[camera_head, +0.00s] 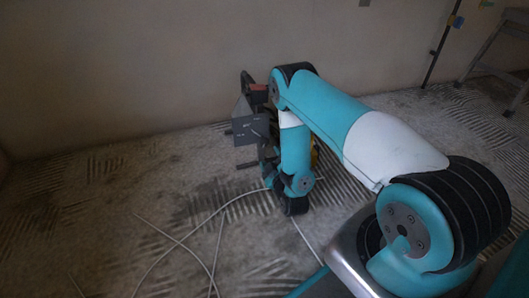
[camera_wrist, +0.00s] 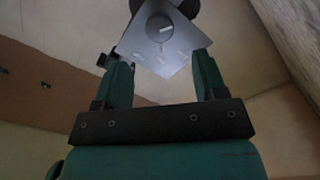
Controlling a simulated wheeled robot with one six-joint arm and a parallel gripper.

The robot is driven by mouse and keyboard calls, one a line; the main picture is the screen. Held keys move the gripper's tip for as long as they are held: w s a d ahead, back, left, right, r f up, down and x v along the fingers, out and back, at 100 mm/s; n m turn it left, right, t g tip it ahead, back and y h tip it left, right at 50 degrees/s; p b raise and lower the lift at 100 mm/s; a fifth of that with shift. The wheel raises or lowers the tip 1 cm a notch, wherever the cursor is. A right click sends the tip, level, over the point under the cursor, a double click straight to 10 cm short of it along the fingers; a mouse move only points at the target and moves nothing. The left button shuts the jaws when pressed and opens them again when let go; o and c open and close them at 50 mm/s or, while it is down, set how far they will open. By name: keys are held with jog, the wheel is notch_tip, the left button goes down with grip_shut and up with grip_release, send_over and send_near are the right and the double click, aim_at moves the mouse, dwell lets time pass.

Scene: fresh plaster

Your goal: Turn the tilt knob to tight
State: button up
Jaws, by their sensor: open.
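The tilt knob (camera_wrist: 159,29) is a round dark-grey dial with a white pointer line, on a light-grey plate (camera_wrist: 178,60) in the wrist view. Its pointer aims right and slightly up in that view. Several pale marks lie on the plate below the knob; I cannot read them. My gripper (camera_wrist: 162,60) is open, its two green fingers apart with nothing between them. The knob shows beyond the fingertips, between them in the picture, and I see no contact. In the head view a grey boxy device (camera_head: 247,130) stands left of my forearm; the knob cannot be made out there.
A plain plaster wall (camera_head: 130,70) runs behind the device. White cables (camera_head: 178,241) lie across the rough, streaked floor. A dark pole (camera_head: 441,50) and a grey trestle (camera_head: 490,45) stand at the back right. The floor at left is mostly open.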

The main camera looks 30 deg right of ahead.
aim_at(265, 143)
jog(key=b+x, duration=0.4)
jog(key=x, duration=0.5)
jog(key=shift+s, duration=0.1)
jog(key=c, duration=0.9)
jog(key=shift+d, duration=0.15)
jog(key=shift+c, duration=0.2)
